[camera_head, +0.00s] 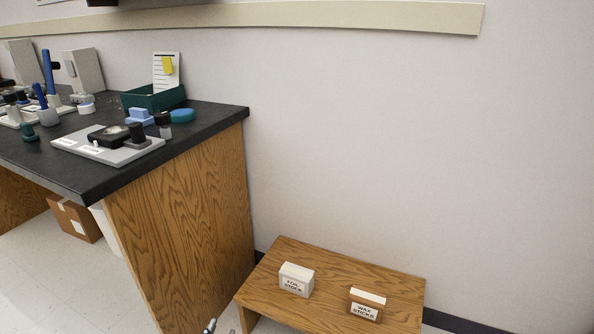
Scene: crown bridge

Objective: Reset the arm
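Only a small grey and dark tip of my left gripper (210,326) shows at the bottom edge of the head view, just left of the low wooden bench (330,270). The rest of it is cut off by the frame, so I cannot tell whether it is open or shut. No object shows at the tip. My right gripper is not in view.
A black-topped wooden lab bench (215,118) at left bears a grey tray (72,142), a green bin (170,99) and several small items. The low bench bears a foil stock box (297,279) and a wax sticks box (367,304). A cardboard box (76,220) sits underneath.

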